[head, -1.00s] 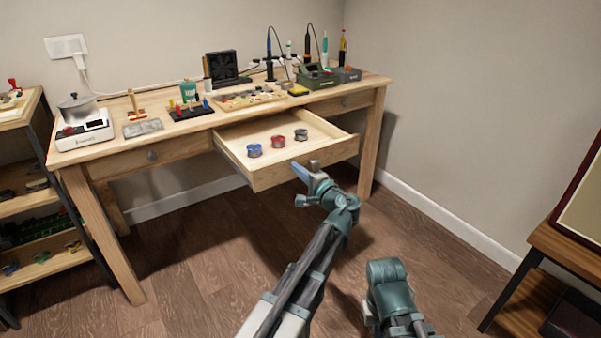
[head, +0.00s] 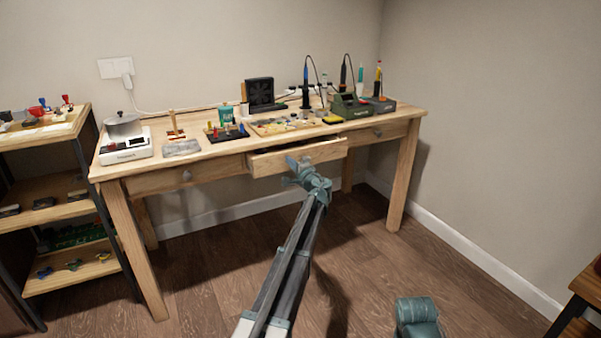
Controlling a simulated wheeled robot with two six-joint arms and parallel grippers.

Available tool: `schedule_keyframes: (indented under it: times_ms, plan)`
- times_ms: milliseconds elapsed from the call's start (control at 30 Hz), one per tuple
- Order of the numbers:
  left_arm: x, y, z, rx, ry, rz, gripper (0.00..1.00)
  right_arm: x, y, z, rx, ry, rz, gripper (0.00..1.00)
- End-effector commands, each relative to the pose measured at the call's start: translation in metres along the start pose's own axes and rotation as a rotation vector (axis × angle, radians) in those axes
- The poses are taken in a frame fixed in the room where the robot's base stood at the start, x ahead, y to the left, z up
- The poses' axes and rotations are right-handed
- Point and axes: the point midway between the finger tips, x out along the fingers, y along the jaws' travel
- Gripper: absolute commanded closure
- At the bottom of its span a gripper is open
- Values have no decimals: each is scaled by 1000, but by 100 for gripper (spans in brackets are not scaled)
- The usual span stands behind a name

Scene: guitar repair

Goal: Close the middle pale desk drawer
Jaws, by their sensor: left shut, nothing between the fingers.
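The middle pale desk drawer (head: 325,153) sits under the desk top, between two side drawers. The drawer's knob is hidden or not visible behind the gripper. Of my right arm only a teal part (head: 417,315) shows at the bottom; its gripper is out of view.
The wooden desk (head: 215,145) carries a scale with a pot (head: 124,135), a small fan (head: 259,93), a parts tray (head: 285,125) and a green soldering station (head: 350,106). A shelf (head: 60,190) stands at the left, a small table (head: 588,285) at the lower right. The floor before the desk is clear.

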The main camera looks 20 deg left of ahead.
Motion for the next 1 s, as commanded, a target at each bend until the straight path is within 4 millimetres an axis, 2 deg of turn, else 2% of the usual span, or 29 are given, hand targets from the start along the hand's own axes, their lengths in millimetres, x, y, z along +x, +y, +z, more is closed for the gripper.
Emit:
schedule_keyframes:
  times_ms: [33, 100, 400, 600, 1000]
  plan:
    - [17, 0, -2, 0, -3, 0, 100, 0, 0, 0, 0, 0, 0, 100]
    - [31, 0, -2, 0, -1, 0, 100, 0, 0, 0, 0, 0, 0, 100]
    - [75, 0, -1, 0, -1, 0, 100, 0, 0, 0, 0, 0, 0, 100]
    - [87, 0, 0, 0, -1, 0, 100, 0, 0, 0, 0, 0, 0, 100]
    - [94, -1, 0, 2, 1, -2, 100, 0, 0, 0, 0, 0, 0, 100]
